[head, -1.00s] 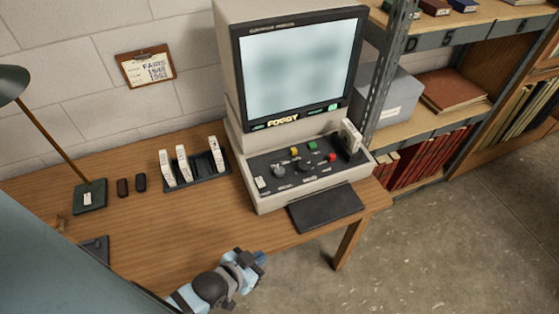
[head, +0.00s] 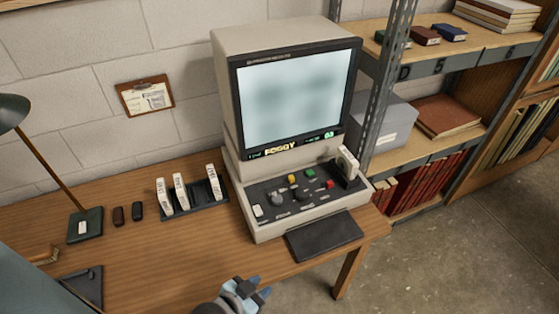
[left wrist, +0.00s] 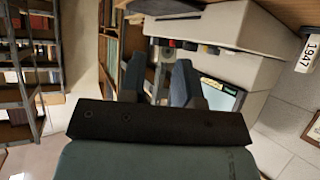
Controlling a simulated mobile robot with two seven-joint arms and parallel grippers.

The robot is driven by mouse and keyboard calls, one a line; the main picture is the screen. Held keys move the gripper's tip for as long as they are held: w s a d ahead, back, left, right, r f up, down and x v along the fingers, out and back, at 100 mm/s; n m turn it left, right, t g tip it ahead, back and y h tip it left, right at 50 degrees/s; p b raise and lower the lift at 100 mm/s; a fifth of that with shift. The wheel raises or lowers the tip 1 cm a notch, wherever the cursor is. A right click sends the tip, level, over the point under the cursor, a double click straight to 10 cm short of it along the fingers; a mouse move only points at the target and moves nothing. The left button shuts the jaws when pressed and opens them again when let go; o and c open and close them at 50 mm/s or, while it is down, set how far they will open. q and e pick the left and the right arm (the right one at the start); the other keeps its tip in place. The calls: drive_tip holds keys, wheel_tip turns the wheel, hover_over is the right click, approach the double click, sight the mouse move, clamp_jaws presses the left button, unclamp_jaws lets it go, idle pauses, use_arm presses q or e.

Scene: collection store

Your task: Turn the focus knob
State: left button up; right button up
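The beige reader machine (head: 230,130) stands on the wooden desk; its screen (head: 298,92) is a blurred pale blue and reads "FOGGY" below. Its dark sloping control panel (head: 268,215) carries a large grey knob (head: 277,198) at the left, smaller dark knobs and yellow, green and red buttons. The labels are too small to read, so I cannot tell which knob is the focus knob. My left gripper (head: 257,287) is in front of the desk, below and apart from the panel. In the left wrist view its two fingers (left wrist: 157,75) are apart with nothing between them. My right gripper is not seen.
A black pad (head: 324,237) lies before the machine. A white cartridge (head: 348,162) stands at the panel's right end. A rack (head: 198,207) with several white cartridges is to the left, beside a lamp (head: 86,222). Metal shelving (head: 378,95) stands close at the right.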

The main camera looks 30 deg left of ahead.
use_arm(q)
drive_tip(key=o, duration=0.5)
drive_tip(key=w+d+r+m+t, duration=0.1)
drive_tip(key=w, duration=0.1)
drive_tip(key=w+r+m+t+h+b, duration=0.1)
drive_tip(key=w, duration=0.1)
drive_tip(key=w+d+r+m, duration=0.1)
drive_tip(key=w, duration=0.2)
drive_tip(key=shift+d+r+t+h+b, duration=0.3)
drive_tip(key=shift+t+b, duration=0.05)
drive_tip(key=shift+t, duration=0.05)
drive_tip(key=shift+o, duration=0.2)
drive_tip(key=w+d+r+m+h+b, duration=0.4)
drive_tip(key=w+d+r+m+h, duration=0.7)
drive_tip(key=m, duration=0.5)
drive_tip(key=m+g+y+b, duration=1.1)
drive_tip(key=m+g+y, duration=0.4)
drive_tip(key=m, duration=1.1)
hover_over(277, 198)
wheel_tip(277, 198, down, 2)
drive_tip(key=t, duration=0.1)
drive_tip(key=shift+y, duration=0.4)
wheel_tip(277, 198, down, 13)
drive_tip(key=shift+f+p, duration=0.15)
drive_tip(key=shift+p, duration=0.15)
drive_tip(key=shift+f, duration=0.1)
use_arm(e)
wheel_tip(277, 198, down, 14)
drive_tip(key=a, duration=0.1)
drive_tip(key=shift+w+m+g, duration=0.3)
